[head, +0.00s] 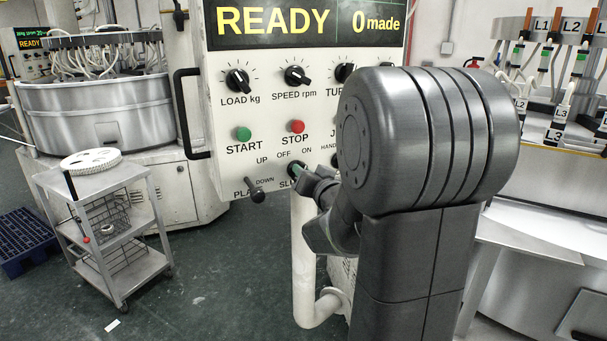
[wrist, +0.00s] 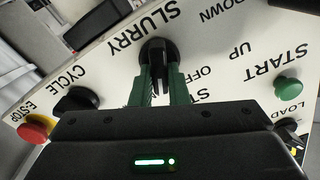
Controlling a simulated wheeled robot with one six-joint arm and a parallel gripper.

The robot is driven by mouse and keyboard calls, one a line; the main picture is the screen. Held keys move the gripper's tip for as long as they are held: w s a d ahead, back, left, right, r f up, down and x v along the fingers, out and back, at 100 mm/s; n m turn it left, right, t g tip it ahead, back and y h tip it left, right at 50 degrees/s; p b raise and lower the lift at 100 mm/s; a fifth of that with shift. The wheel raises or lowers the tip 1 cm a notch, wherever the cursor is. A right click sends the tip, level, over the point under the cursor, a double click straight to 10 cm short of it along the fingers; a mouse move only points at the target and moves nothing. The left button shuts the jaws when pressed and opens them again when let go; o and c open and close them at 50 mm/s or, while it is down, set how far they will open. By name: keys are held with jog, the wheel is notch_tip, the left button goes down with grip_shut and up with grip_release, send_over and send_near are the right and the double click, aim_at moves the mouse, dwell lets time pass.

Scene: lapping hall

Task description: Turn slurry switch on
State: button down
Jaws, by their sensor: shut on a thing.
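The slurry switch is a small black rotary knob on the cream control panel (head: 222,130). In the wrist view the switch (wrist: 158,52) sits beside the word SLURRY, between the two green fingers of my gripper (wrist: 160,88). The gripper is shut on it. In the head view my gripper (head: 300,173) reaches the panel's lower edge, under the OFF and ON marks, and covers most of the switch and part of its label. The wrist view shows OFF near the knob, but ON is hidden. I cannot tell which mark the knob points to.
Nearby are the green START button (head: 243,134), red STOP button (head: 297,126) and the plate lever (head: 257,196). The wrist view shows the black cycle knob (wrist: 78,100) and red E-stop (wrist: 37,128). A grey trolley (head: 118,233) stands left. The display reads READY, 0 made.

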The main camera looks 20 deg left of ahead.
jog(key=shift+m, duration=0.5)
jog(key=c, duration=1.4)
grip_release()
jog(key=b+v, duration=0.1)
jog(key=v, duration=1.3)
jog(key=shift+w, duration=0.15)
jog(key=p+x, duration=0.1)
jog(key=x, duration=1.2)
jog(key=shift+w+a, duration=0.15)
jog(key=shift+a, duration=0.25)
